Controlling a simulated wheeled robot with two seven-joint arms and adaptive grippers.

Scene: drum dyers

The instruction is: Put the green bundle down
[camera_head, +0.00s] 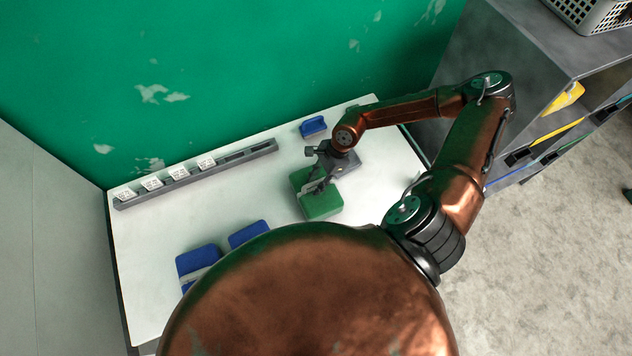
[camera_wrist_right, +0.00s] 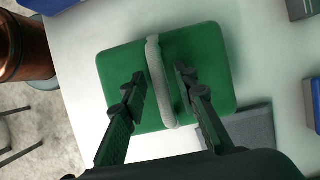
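The green bundle (camera_head: 320,204) is a soft-cornered block with a pale grey band around its middle. It appears to lie flat on the white table, right of centre; I cannot tell for sure that it touches the table. In the right wrist view the bundle (camera_wrist_right: 205,55) fills the middle, its band (camera_wrist_right: 160,85) running between the fingers. My right gripper (camera_head: 318,184) is over the bundle. Its fingertips (camera_wrist_right: 160,78) stand on both sides of the band, with a narrow green gap showing on each side. My left gripper is not in view.
A grey slab (camera_head: 347,164) lies beside the bundle. Blue bundles lie at the back (camera_head: 313,126) and front left (camera_head: 197,260) of the white table (camera_head: 150,235). A grey rail (camera_head: 186,178) with several white labels runs along the back. A shelf unit (camera_head: 545,60) stands at right.

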